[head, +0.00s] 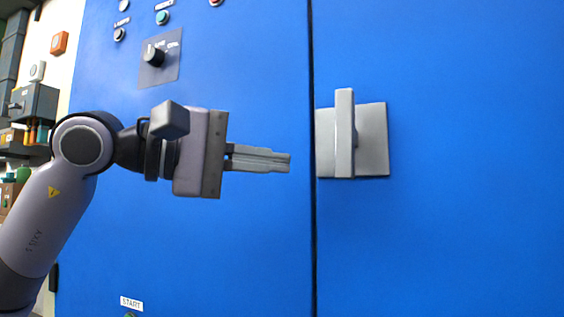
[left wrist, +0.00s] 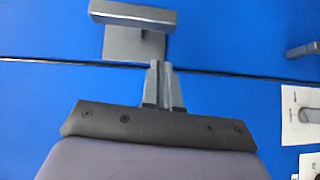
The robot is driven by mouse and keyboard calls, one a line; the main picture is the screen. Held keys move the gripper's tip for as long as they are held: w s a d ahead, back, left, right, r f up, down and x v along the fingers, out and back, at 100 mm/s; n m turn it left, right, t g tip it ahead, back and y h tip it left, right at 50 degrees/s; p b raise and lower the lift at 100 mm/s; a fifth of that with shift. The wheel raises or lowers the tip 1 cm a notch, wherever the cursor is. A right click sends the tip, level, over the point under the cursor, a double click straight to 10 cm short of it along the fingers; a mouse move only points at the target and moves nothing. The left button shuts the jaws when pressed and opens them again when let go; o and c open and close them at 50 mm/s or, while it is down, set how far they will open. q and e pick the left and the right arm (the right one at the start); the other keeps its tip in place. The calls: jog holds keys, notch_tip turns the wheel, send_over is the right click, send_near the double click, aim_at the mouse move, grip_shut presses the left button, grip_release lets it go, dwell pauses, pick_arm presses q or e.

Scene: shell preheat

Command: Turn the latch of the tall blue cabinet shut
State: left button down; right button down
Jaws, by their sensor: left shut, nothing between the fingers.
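The tall blue cabinet (head: 450,240) fills most of the head view, with a dark vertical door seam in its middle. Its latch (head: 344,132) is a grey bar handle standing upright on a square grey plate (head: 373,140), just right of the seam. The latch also shows in the left wrist view (left wrist: 132,16), at the top, beyond the seam. My left gripper (head: 289,162) is shut and empty. It points right, with its tips left of the seam and apart from the latch in the head view. My right gripper is not in view.
A black rotary knob (head: 154,56) on a grey plate, and several small buttons, are at the cabinet's upper left. A START label (head: 131,303) is low on the left door. Shelves with small items stand at the far left. The right door around the latch is clear.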

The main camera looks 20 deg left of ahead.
pick_arm(q)
jog(key=v, duration=0.9)
jog(key=shift+s+d+f, duration=0.1)
jog(key=shift+d, duration=0.05)
